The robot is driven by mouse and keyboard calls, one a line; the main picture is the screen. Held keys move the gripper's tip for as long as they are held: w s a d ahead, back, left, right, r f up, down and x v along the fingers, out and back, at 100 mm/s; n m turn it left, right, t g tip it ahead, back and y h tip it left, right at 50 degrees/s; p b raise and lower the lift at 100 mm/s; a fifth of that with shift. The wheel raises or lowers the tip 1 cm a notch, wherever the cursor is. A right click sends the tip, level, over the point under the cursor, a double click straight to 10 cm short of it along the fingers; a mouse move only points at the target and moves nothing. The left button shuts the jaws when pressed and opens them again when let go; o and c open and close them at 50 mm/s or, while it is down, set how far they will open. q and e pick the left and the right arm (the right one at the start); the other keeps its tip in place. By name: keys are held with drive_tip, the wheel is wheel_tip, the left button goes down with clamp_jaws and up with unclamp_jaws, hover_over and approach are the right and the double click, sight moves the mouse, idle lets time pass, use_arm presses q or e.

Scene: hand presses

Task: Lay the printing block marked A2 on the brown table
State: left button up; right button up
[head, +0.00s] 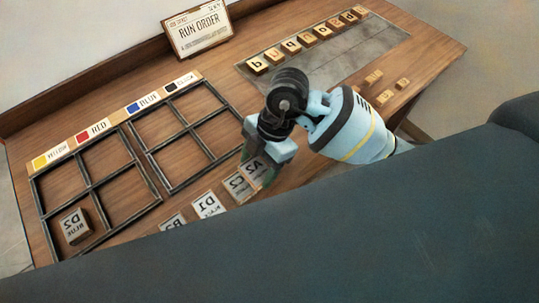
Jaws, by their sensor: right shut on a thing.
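The printing block marked A2 (254,170) is at the near end of my right gripper (262,157), at the right end of a row of lettered blocks. My right gripper is shut on this block and covers part of it. I cannot tell whether the block is clear of the surface under it. The brown table (222,70) spreads around and behind the gripper. My left gripper is not in view.
Blocks C2 (238,186) and D1 (207,205) sit left of A2. Block D2 (75,227) lies in the left black frame (104,215). Small letter blocks (290,47) line a grey mat (345,60). A RUN ORDER sign (200,32) stands behind. Bare wood shows at the back.

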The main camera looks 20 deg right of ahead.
drive_tip(key=shift+w+d+f, duration=0.1)
drive_tip(key=shift+w+d, duration=0.4)
drive_tip(key=shift+d, duration=0.25)
drive_tip(key=shift+w+d+f, duration=0.1)
drive_tip(key=shift+w+d, duration=0.4)
drive_tip(key=shift+d, duration=0.2)
drive_tip(key=f, duration=0.3)
drive_tip(key=shift+w+d, duration=0.2)
drive_tip(key=shift+d, duration=0.2)
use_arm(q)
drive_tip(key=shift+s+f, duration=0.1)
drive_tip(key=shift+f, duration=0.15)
use_arm(e)
drive_tip(key=shift+f, duration=0.25)
drive_tip(key=shift+f, duration=0.1)
drive_tip(key=o, duration=1)
drive_tip(key=shift+o, duration=0.2)
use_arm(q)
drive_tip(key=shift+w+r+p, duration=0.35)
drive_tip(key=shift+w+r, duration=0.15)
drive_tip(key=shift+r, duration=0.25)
use_arm(e)
drive_tip(key=v, duration=1.2)
